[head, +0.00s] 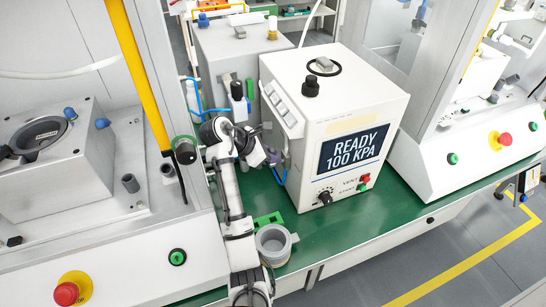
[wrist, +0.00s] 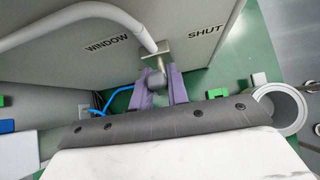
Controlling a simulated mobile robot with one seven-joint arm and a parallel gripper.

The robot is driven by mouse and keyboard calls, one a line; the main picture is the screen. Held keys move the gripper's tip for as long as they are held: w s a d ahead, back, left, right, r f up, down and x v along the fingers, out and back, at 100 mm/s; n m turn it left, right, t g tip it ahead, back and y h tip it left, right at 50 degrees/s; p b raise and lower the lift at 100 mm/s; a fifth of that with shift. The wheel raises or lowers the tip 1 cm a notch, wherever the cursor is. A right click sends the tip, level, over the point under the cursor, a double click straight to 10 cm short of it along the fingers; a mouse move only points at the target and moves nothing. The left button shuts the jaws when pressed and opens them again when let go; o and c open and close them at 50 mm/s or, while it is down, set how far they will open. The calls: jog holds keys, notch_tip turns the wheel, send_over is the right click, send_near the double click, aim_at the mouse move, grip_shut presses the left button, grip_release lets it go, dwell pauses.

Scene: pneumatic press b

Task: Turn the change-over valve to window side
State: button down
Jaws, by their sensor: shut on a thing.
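The change-over valve (wrist: 156,80) shows in the wrist view as a small grey rounded handle on a metal stem, on the side of a grey box. The printed word WINDOW is on the box to its left and SHUT to its right. The handle stands between the two words, closer to the middle than to either. My gripper (wrist: 162,87) has purple fingers, one on each side of the handle, and is shut on it. In the head view my gripper (head: 272,157) is at the left side of the white box (head: 345,165); the valve is hidden there.
The white box's screen reads READY 100 KPA. A pale hose (wrist: 85,16) curves close above the valve. Blue tubing (wrist: 112,98) lies to its left. A grey round cup (head: 274,245) stands on the green bench before the box. The bench right of the cup is clear.

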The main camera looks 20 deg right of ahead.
jog(key=shift+w+g, duration=0.2)
jog(key=shift+g, duration=0.1)
dwell(0.4)
jog(key=c, duration=1.4)
grip_release()
jog(key=shift+o, duration=0.2)
